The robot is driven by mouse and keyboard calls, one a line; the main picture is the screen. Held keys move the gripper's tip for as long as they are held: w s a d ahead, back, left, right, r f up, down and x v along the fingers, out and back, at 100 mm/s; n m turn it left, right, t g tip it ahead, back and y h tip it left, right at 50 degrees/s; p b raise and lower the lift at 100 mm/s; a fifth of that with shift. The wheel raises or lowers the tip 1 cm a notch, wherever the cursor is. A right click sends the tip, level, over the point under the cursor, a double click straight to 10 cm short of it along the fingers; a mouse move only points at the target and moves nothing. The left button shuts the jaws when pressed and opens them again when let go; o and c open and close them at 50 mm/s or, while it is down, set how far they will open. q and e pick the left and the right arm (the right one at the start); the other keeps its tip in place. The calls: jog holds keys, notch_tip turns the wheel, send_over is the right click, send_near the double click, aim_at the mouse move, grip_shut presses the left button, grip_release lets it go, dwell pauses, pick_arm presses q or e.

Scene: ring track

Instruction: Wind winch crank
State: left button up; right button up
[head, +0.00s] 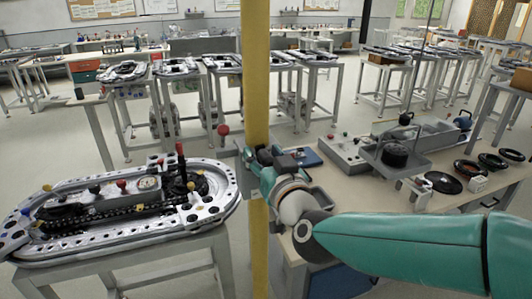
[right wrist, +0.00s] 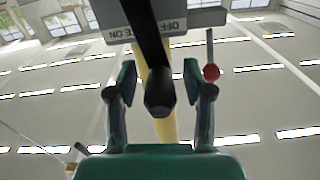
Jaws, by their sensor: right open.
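My right gripper (head: 272,157) is beside the yellow post in the head view. In the right wrist view its two fingers (right wrist: 159,78) stand apart, open. A black arm with a rounded black end (right wrist: 159,96) reaches down between them in that picture; no finger visibly touches it. I cannot tell for sure whether this is the winch crank. A grey box (right wrist: 180,20) with an OFF/ON label is behind it. A lever with a red ball (right wrist: 211,72) is at its side; the red ball (head: 223,130) also shows in the head view. My left gripper is not in view.
The yellow post (head: 257,60) stands upright in the middle. An oval ring track (head: 75,245) on a stand is at left. A workbench (head: 345,185) at right carries a grey machine and several black rings. Other stands fill the back, with open floor between.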

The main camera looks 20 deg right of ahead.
jog(key=shift+w, duration=0.1)
grip_shut()
jog(key=shift+d, duration=0.25)
jog(key=shift+a, duration=0.25)
jog(key=shift+a+f, duration=0.1)
